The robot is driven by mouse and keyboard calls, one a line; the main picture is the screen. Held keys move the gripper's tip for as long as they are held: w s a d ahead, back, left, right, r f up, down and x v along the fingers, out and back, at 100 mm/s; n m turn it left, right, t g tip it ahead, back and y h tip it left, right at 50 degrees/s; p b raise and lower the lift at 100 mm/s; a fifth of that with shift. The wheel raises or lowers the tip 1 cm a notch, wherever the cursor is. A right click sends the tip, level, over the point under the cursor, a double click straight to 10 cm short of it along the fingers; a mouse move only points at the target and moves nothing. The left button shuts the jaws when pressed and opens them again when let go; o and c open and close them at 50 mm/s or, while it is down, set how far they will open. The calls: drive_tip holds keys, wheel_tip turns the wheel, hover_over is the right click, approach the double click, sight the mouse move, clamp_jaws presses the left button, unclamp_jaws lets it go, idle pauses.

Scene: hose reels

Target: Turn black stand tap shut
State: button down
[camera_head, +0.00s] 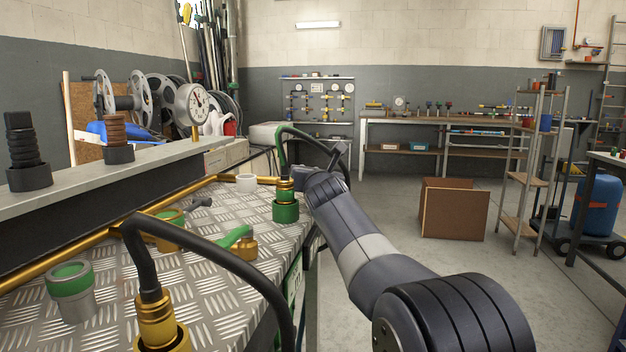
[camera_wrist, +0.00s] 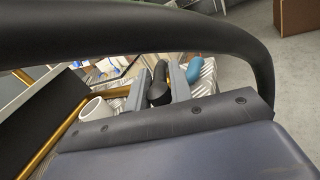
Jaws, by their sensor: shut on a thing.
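In the wrist view my gripper (camera_wrist: 160,78) has its two grey fingers either side of a black handle-like piece (camera_wrist: 158,88), and it is shut on it. This piece looks like the handle of the black stand tap; the tap's body and how far it is turned are hidden. In the head view my arm reaches forward over the right edge of the tread-plate bench (camera_head: 200,285), and the arm hides most of the gripper and the tap. A blue handle-like piece (camera_wrist: 194,68) lies just right of the fingers in the wrist view.
A black hose arches from a brass fitting (camera_head: 158,318) at the front; another rises from a green fitting (camera_head: 286,210) beside my arm. A white cup (camera_head: 246,183) and a green-handled brass tap (camera_head: 240,243) stand on the bench. Floor to the right is clear before a cardboard box (camera_head: 453,210).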

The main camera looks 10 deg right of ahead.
drive_tip(key=shift+r, duration=0.1)
drive_tip(key=c, duration=1.4)
unclamp_jaws()
drive_tip(key=shift+c, duration=0.2)
wheel_tip(320, 180, up, 10)
drive_tip(key=p, duration=1)
drive_tip(key=shift+c, duration=0.2)
